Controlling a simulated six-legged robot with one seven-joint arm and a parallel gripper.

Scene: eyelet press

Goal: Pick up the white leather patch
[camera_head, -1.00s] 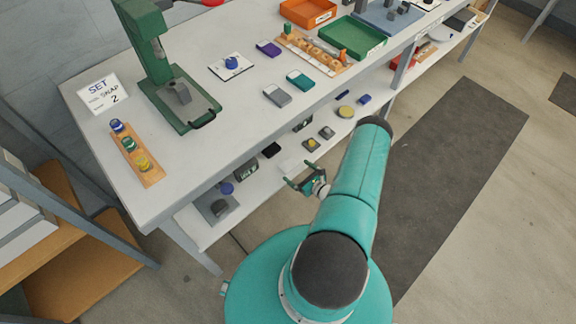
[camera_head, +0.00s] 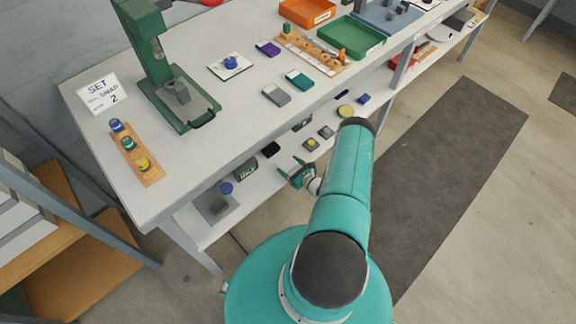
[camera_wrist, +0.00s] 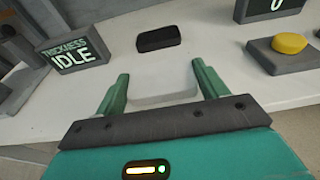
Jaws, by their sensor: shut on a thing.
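The white leather patch (camera_wrist: 163,82) is a pale, flat piece between the two green fingers of my gripper (camera_wrist: 160,77) in the wrist view. It spans the gap from finger to finger, and the jaws are shut on it by its sides. Its near edge is close to my dark palm bar. In the head view my gripper (camera_head: 297,173) is at the front edge of the lower shelf. There the patch is small and partly hidden by the fingers. I cannot tell whether it is clear of the shelf surface.
The lower shelf (camera_wrist: 228,60) holds a black block (camera_wrist: 158,38) just beyond the patch. A thickness display reading IDLE (camera_wrist: 75,56) stands at left, and a grey box with a yellow button (camera_wrist: 289,43) at right. The white worktop (camera_head: 220,110) overhangs the shelf.

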